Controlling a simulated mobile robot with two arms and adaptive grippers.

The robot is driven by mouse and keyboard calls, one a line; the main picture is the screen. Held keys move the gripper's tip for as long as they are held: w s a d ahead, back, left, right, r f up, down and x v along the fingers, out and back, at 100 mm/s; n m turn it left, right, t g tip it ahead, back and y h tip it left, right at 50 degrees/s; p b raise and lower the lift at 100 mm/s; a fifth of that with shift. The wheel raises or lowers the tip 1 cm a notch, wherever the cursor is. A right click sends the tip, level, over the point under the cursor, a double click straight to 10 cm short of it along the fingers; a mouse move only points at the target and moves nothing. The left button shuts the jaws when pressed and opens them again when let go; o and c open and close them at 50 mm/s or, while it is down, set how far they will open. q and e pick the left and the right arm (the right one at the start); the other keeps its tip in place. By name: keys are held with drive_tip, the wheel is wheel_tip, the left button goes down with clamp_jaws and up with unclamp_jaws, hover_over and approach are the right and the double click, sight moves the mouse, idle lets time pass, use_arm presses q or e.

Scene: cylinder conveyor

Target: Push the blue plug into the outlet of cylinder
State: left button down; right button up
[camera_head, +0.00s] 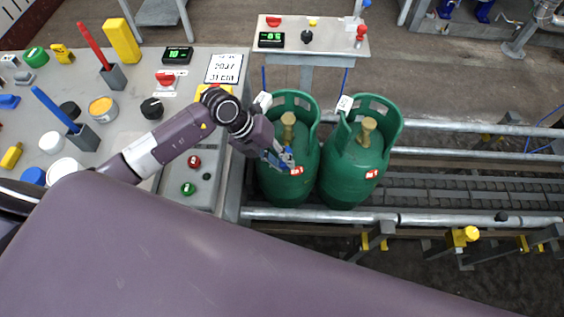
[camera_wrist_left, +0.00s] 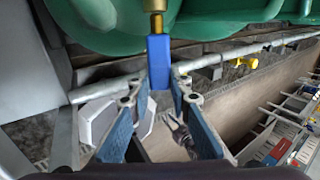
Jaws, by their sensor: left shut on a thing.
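Two green gas cylinders stand side by side in the head view, the left one (camera_head: 287,187) and the right one (camera_head: 352,165). Each has a brass valve on top, the left valve (camera_head: 288,120) and the right valve (camera_head: 368,130). My left gripper (camera_head: 284,160) is at the left cylinder, just in front of its valve. In the left wrist view the gripper (camera_wrist_left: 160,88) is shut on the blue plug (camera_wrist_left: 158,55). The plug lines up with the brass outlet (camera_wrist_left: 154,22) and its end appears to meet it; how deep it sits cannot be told. My right gripper is not in view.
A grey control panel (camera_head: 130,75) with buttons and levers is at the left. A smaller panel (camera_head: 330,40) stands behind the cylinders. The conveyor (camera_head: 450,190) with metal rails (camera_head: 430,218) runs to the right and is empty there.

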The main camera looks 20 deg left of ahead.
use_arm(q)
drive_tip(key=shift+w+a+b, duration=0.25)
drive_tip(key=shift+w+b, duration=0.1)
drive_tip(key=shift+w, duration=0.7)
drive_tip(key=c, duration=1.7)
unclamp_jaws()
drive_tip(key=v, duration=1.2)
